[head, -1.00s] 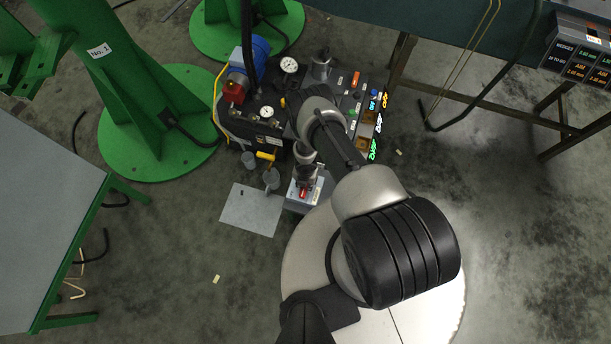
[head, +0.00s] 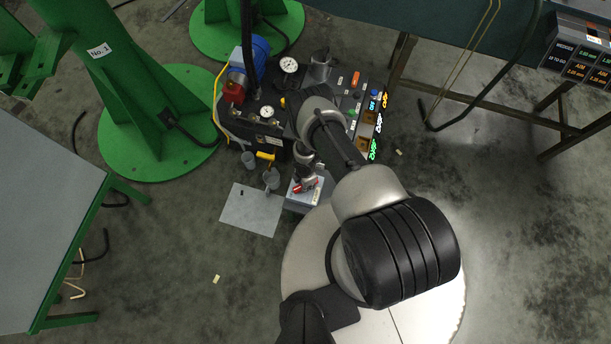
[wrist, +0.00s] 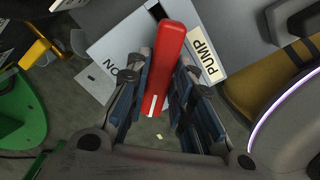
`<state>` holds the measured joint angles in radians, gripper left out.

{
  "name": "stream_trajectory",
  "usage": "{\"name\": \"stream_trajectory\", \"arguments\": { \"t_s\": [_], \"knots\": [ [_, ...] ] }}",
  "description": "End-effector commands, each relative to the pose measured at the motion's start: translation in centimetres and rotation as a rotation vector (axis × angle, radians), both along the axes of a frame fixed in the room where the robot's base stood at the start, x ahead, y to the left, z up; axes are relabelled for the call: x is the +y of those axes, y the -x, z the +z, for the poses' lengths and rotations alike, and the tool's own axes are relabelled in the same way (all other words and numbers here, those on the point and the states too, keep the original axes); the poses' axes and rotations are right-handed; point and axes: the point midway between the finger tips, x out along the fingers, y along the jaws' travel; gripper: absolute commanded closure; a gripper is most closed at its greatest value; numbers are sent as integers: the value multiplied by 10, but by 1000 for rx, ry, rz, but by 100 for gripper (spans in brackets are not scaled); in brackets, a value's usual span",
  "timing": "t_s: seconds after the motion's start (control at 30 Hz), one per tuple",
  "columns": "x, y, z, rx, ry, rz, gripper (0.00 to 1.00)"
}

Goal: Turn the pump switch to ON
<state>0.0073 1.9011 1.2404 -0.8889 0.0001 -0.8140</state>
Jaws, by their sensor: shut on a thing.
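The red pump switch handle (wrist: 170,45) stands between my gripper's two blue-padded fingers in the wrist view. My gripper (wrist: 160,72) is shut on it. The handle has a white line near its lower end and leans slightly in the picture. It sits on a light grey switch box (wrist: 128,35) with a "PUMP" label (wrist: 208,58) on the right and an "ON" mark (wrist: 111,67) on the left. In the head view, the red handle (head: 301,187) shows at my gripper (head: 306,180), on top of the box (head: 299,198). My wrist partly hides it there.
Behind the switch box stands a machine with gauges (head: 289,65), a blue motor (head: 257,52) and lit labels (head: 375,125). Grey cups (head: 271,178) and a yellow handle (head: 265,156) are left of the box. A flat grey plate (head: 250,210) lies left, on the floor.

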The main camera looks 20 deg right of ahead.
Motion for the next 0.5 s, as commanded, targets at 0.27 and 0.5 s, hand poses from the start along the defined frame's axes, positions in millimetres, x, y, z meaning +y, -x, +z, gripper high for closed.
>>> {"name": "stream_trajectory", "arguments": {
  "t_s": [0.27, 0.5],
  "knots": [
    [0, 0, 0, 0, 0, -262, 100],
    [0, 0, -1, 0, 0, -476, 100]
  ]
}}
